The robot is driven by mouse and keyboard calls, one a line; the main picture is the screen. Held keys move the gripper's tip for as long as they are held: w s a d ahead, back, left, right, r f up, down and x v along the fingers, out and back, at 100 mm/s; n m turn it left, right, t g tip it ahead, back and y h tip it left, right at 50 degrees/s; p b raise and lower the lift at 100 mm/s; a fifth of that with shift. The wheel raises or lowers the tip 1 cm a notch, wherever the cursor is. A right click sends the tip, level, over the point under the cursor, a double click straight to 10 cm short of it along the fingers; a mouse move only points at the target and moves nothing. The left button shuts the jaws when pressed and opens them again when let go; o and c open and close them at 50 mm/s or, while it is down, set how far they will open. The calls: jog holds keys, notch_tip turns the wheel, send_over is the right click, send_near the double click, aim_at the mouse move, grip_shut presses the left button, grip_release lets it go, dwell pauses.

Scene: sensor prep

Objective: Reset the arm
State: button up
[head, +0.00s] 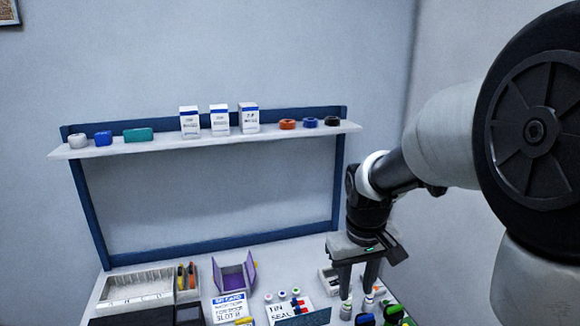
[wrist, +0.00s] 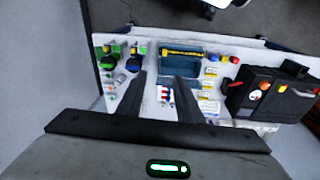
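My gripper (head: 357,292) is at the lower right of the head view and points down over the right part of the work table (head: 290,252). My gripper also shows in the wrist view (wrist: 161,80), with its two dark fingers spread apart. The gap between the fingers is empty, and the table top shows through it. My arm comes in from the right of the head view. Small capped vials (head: 346,308) stand close by the fingertips in the head view; whether the fingers touch any of them cannot be told.
A wall shelf (head: 230,139) holds several boxes, rolls and small blocks. On the table are a compartment tray (head: 135,288), a purple-sided holder (head: 236,275) and a labelled card (head: 230,308). A blue tray (wrist: 181,66) and a black case (wrist: 270,95) show in the wrist view.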

jog(key=s+r+m+t+p, duration=0.1)
jog(key=s+r+t, duration=0.1)
jog(key=s+r, duration=0.55)
jog(key=s+r+m+t, duration=0.15)
jog(key=s+r, duration=0.35)
jog(key=s, duration=0.5)
notch_tip(320, 180, up, 16)
jog(key=p, duration=1.6)
jog(key=shift+w+a+p, duration=0.25)
jog(key=shift+w+p, duration=0.05)
jog(key=shift+p, duration=0.05)
jog(key=shift+a+f+t, duration=0.1)
jog(key=shift+t, duration=0.15)
